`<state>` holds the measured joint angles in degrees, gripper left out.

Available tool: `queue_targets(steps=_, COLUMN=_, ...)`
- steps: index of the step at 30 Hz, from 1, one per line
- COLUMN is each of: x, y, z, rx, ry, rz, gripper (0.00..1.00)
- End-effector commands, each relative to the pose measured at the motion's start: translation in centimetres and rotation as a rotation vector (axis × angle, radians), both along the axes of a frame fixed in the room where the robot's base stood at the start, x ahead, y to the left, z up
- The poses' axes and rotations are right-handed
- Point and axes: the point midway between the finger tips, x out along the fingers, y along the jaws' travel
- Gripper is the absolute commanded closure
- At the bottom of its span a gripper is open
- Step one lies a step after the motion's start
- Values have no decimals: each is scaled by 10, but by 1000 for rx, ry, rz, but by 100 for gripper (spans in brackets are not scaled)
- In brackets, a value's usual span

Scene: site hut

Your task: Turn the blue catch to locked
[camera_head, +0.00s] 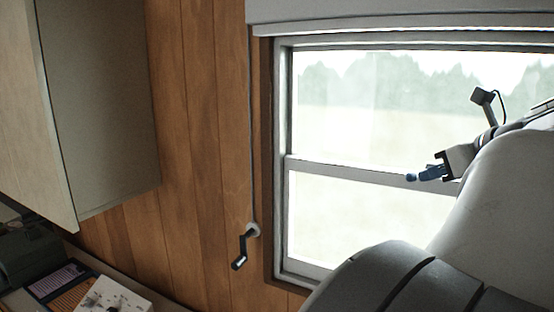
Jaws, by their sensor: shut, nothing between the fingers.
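The blue catch (428,174) is on the middle rail of the window, right of the picture's centre. It looks like a small blue block with a rounded blue knob at its left end. Which setting it is in cannot be told at this size. My gripper (445,167) comes in from the right, its dark end right at the catch's right side. It is shut and holds nothing. Whether it touches the catch or only overlaps it in the picture is unclear. My arm hides the rail further right.
The window frame (283,200) is set in a wood-panelled wall (200,130). A crank handle (242,247) hangs left of the window. A wall cabinet (100,100) is at upper left. A white box (113,297) sits at lower left. The space between cabinet and window is clear.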

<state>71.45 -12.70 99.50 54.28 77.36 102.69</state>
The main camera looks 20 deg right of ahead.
Motion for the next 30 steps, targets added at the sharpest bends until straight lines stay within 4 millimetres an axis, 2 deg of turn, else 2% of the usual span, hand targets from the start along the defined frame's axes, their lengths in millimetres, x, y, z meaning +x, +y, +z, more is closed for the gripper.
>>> queue_targets(steps=5, x=-4, y=0, z=5, rx=0, ry=0, rz=1, gripper=100)
queue_targets(steps=11, x=-20, y=3, z=27, rx=-1, ry=-1, rz=3, gripper=100)
queue_targets(steps=14, x=-38, y=1, z=31, rx=-3, ry=-1, rz=-4, gripper=100)
queue_targets(steps=21, x=-80, y=3, z=58, rx=-2, ry=0, rz=-6, gripper=100)
queue_targets(steps=25, x=-94, y=4, z=69, rx=-1, ry=-1, rz=-4, gripper=100)
queue_targets(steps=30, x=-104, y=6, z=76, rx=-1, ry=1, rz=2, gripper=100)
